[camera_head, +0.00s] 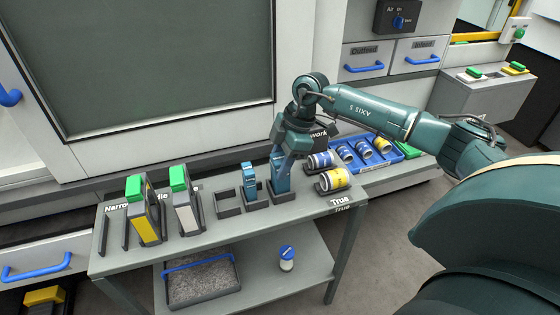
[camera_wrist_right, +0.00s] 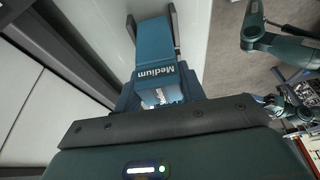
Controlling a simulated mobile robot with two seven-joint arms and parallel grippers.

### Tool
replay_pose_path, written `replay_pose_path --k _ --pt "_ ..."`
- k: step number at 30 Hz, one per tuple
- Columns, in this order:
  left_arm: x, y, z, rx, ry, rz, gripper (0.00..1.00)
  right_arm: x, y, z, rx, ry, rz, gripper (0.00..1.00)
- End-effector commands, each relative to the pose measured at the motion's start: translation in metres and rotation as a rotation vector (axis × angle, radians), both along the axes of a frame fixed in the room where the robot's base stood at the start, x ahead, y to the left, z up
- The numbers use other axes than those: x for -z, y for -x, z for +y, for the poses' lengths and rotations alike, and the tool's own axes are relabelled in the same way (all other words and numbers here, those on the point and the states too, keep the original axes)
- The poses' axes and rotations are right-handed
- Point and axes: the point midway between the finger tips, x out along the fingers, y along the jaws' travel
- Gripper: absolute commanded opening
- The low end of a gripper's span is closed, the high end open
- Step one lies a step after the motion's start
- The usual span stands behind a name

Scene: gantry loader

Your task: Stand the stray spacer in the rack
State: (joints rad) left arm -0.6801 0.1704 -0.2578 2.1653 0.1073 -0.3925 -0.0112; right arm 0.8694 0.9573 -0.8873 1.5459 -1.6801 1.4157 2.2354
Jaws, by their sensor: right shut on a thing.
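My right gripper (camera_head: 285,150) points down at the right end of a row of dark grey rack slots (camera_head: 228,204) on the grey table. It is shut on a blue spacer (camera_head: 281,178), which stands roughly upright at the rightmost slot (camera_head: 284,197). Whether its foot rests fully in that slot is hard to tell. In the right wrist view a blue piece marked "Medium" (camera_wrist_right: 154,73) shows just beyond the gripper housing; the fingertips are hidden there. Another blue spacer (camera_head: 250,180) stands in the middle slot. The left slot looks empty. My left gripper is not in view.
Two green-topped blocks (camera_head: 142,215) (camera_head: 184,205) stand in holders at the left. Yellow (camera_head: 334,180) and blue (camera_head: 320,160) cans lie right of the gripper, near a blue tray (camera_head: 398,154). A grit-filled tray (camera_head: 205,300) and a blue-capped bottle (camera_head: 287,262) sit on the lower shelf.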

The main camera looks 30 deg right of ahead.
Motion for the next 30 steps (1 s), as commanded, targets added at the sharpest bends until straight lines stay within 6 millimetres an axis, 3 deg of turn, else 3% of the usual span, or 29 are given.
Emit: replay_pose_path --k 19,20,28,30 --pt "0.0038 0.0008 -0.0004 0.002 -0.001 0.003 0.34 0.0097 -0.0003 0.0002 -0.001 -0.001 -0.001 0.17" --pt "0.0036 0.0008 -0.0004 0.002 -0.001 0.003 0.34 0.0093 -0.0003 0.0001 -0.001 -0.001 -0.001 0.42" --pt "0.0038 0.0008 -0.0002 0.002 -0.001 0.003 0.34 0.0096 0.0000 0.0001 0.000 0.000 0.000 0.64" --pt "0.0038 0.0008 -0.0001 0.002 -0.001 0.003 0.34 0.0096 0.0000 0.0001 0.000 0.000 0.000 0.65"
